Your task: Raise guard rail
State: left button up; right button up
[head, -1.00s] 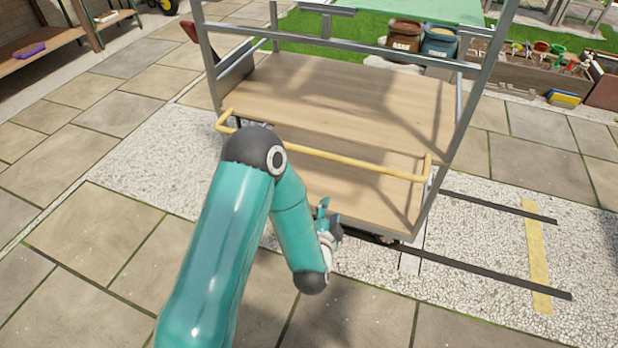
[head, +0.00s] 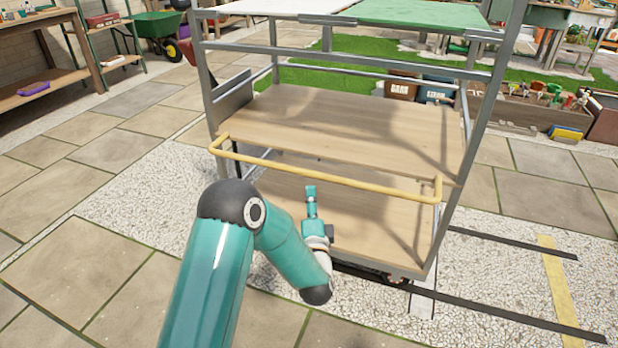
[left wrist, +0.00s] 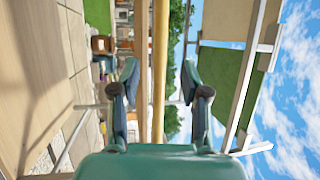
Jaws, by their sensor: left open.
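The guard rail (head: 370,185) is a yellow bar with bent ends across the front of a grey metal cart, at about the level of the upper wooden shelf (head: 360,130). My left gripper (head: 310,190) is in front of the cart, its fingers pointing up and showing just below the rail's middle. In the left wrist view my left gripper (left wrist: 160,78) is open, and the rail (left wrist: 160,50) runs between its two fingers in the picture. The fingers look apart from the rail; the exact depth is hard to tell. My right gripper is not in view.
The cart's grey uprights (head: 470,150) stand on both sides, with a lower wooden shelf (head: 380,225) beneath. Dark track strips (head: 510,318) cross the gravel at right. Shelving and a green wheelbarrow (head: 158,30) are far left. Paving in front is clear.

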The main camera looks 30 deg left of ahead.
aim_at(309, 174)
pick_arm(q)
jog(key=b+x, duration=0.1)
jog(key=x, duration=0.8)
jog(key=shift+b, duration=0.35)
grip_shut()
jog(key=shift+s+a, duration=0.1)
